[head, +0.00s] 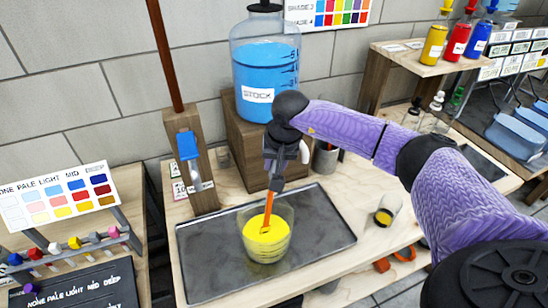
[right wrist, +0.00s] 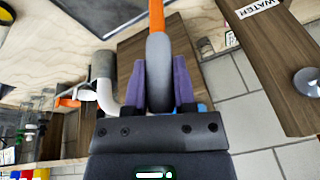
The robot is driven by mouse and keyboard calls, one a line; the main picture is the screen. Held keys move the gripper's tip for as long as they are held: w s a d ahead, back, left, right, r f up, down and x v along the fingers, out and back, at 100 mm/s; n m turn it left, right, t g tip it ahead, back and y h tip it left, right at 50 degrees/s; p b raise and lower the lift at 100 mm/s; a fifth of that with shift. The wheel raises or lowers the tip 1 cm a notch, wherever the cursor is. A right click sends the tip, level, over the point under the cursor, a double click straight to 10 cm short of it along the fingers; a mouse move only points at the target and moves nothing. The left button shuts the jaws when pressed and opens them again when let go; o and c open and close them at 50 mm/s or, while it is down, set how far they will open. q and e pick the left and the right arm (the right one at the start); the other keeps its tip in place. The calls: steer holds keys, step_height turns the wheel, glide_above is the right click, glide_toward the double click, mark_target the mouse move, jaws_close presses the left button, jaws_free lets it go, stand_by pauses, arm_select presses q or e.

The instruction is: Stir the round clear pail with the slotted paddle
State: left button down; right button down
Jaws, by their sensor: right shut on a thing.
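The round clear pail (head: 283,252) stands on a dark tray and holds yellow liquid. The slotted paddle (head: 268,212) has an orange shaft, and its lower end is inside the pail at the yellow liquid; how deep it reaches is hard to tell. My right gripper (head: 276,183) is above the pail, shut on the paddle's handle. In the right wrist view the grey handle (right wrist: 158,75) sits between the purple fingers (right wrist: 159,92), with the orange shaft beyond. The paddle stands nearly upright, slightly tilted. My left gripper is not in view.
The dark tray (head: 205,262) lies on a wooden bench. Behind it stand a large blue STOCK jug (head: 266,75) on a wooden block and a wooden post (head: 190,150) with a blue-topped tap. A small cup (head: 387,210) stands right of the tray. A colour chart (head: 58,195) stands left.

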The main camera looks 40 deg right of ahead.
steer(key=shift+d+f, duration=0.1)
steer(key=shift+d, duration=0.3)
steer(key=shift+r+p, duration=0.35)
steer(key=shift+r, duration=0.15)
step_height(320, 180, up, 13)
steer(key=p, duration=0.9)
steer(key=shift+p, duration=0.35)
steer(key=shift+r, duration=0.1)
